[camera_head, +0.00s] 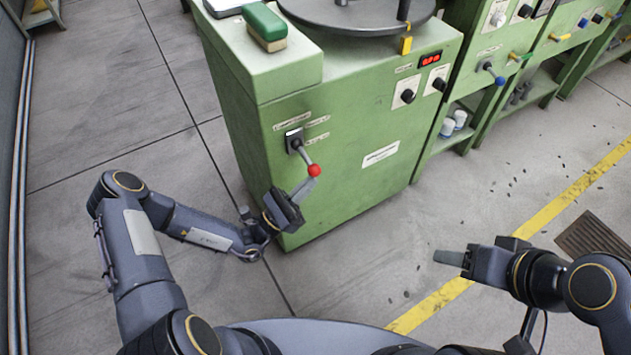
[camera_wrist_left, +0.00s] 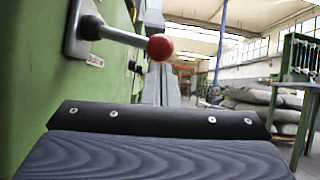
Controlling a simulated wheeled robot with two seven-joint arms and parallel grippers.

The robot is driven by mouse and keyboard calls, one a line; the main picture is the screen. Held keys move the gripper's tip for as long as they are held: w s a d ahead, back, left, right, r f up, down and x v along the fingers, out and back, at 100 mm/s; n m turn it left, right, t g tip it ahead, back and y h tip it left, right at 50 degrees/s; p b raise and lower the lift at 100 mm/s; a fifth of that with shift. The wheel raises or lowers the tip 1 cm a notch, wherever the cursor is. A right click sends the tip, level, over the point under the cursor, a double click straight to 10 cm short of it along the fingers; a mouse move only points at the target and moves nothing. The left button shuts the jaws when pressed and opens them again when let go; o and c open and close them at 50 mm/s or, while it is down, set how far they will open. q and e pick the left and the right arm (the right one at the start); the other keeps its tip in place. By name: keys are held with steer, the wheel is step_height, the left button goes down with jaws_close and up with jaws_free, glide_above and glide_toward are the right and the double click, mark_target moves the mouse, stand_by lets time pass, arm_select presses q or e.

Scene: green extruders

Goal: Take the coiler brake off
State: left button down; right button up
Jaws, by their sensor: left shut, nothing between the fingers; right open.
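The brake lever (camera_head: 306,155) with a red ball knob (camera_head: 314,170) sticks out of a dark plate on the front of the green coiler machine (camera_head: 350,135). It slants down and to the right, between two small labels. My left gripper (camera_head: 306,187) is shut and empty, its fingertips just below the red knob. In the left wrist view the lever (camera_wrist_left: 125,36) and red knob (camera_wrist_left: 160,47) stand above and beyond the gripper body; contact cannot be told. My right gripper (camera_head: 450,258) hangs over the floor at the right, away from the machine, and its finger gap is hard to see.
A green block-shaped brush (camera_head: 264,25) lies on the machine top beside a round dark turntable (camera_head: 358,14). Other green machines (camera_head: 495,60) with knobs and levers stand at the back right. The floor (camera_head: 385,250) in front is open, with a yellow line (camera_head: 540,218).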

arm_select(q)
steer(key=shift+s+d+r+n+t+y+p, duration=0.1)
steer(key=shift+s+r+n+t+y+p, duration=0.1)
steer(key=shift+r+n+t+y+p, duration=1.05)
steer(key=shift+s+d+r+n+t+y+p, duration=0.15)
steer(key=shift+r+n+y+p, duration=0.6)
steer(key=shift+n+p, duration=1.3)
steer(key=shift+s+d+r+n+t+y+p, duration=0.15)
steer(key=shift+r+n+t+y+p, duration=0.5)
steer(key=shift+n+y+p, duration=1)
arm_select(e)
step_height(320, 180, up, 10)
steer(key=shift+b, duration=0.45)
arm_select(q)
steer(key=shift+a+r+n+h, duration=0.1)
steer(key=shift+n+h, duration=0.15)
steer(key=shift+n, duration=0.3)
arm_select(e)
steer(key=shift+r, duration=0.1)
